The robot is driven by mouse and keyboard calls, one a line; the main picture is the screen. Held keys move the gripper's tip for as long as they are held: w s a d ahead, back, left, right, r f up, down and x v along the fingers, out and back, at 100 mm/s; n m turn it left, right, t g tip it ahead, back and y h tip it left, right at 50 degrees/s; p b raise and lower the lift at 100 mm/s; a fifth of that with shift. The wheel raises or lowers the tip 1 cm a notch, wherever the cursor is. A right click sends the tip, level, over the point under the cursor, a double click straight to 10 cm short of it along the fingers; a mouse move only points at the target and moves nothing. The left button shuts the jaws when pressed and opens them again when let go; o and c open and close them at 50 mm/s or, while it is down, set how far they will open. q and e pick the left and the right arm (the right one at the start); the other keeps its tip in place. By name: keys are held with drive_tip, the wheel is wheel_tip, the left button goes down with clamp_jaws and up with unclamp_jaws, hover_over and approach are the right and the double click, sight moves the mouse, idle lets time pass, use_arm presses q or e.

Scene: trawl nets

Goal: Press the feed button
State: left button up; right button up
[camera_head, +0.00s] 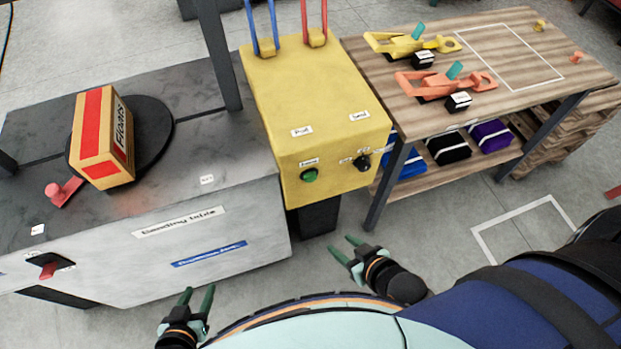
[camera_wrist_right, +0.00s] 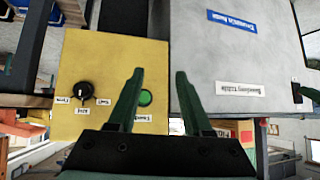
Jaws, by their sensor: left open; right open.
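A round green button (camera_head: 309,176) sits on the front face of a yellow machine box (camera_head: 315,110). A small white label above it is too small to read surely. The button also shows in the right wrist view (camera_wrist_right: 146,97), beside the left finger and between the two fingers as seen. My right gripper (camera_head: 343,247) is open and empty, below and to the right of the button, apart from it. Its fingers also show in the right wrist view (camera_wrist_right: 160,72). My left gripper (camera_head: 198,293) is open and empty, in front of the grey bench.
A black knob (camera_head: 362,161) sits right of the button. The grey bench (camera_head: 240,215) stands left, holding a Floats box (camera_head: 88,165) and a red lever (camera_head: 62,190); a red switch (camera_head: 48,270) is on its front. A wooden table (camera_head: 390,85) with tools stands right.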

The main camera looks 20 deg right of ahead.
clamp_jaws()
idle(1.6)
